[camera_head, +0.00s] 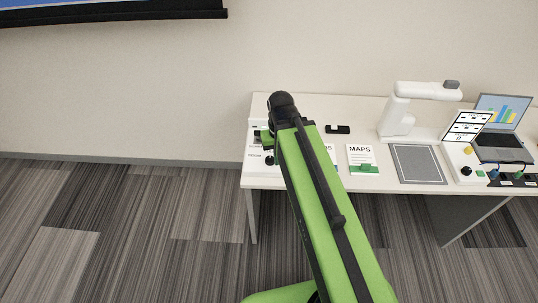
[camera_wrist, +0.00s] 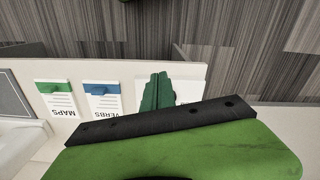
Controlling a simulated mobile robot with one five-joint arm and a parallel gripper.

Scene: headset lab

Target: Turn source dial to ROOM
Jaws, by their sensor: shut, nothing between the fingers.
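A white panel (camera_head: 458,160) on the right of the table carries a black round knob (camera_head: 466,171) and a yellow knob (camera_head: 468,150). I cannot read a ROOM mark there, so I cannot tell whether the black knob is the source dial. My gripper (camera_wrist: 157,92) is shut and empty in the wrist view, above the table edge beside the VERBS card. In the head view it is at the table's left end, far from that panel and mostly hidden by my arm. A small dark round thing (camera_head: 270,160) shows beside my arm there, near unreadable lettering.
A MAPS card (camera_head: 361,155) and a blue-tabbed VERBS card (camera_wrist: 107,103) lie on the white table. A grey mat (camera_head: 418,165), white document camera (camera_head: 396,118), laptop (camera_head: 502,120) and a small black object (camera_head: 337,129) also stand there. Carpet in front is clear.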

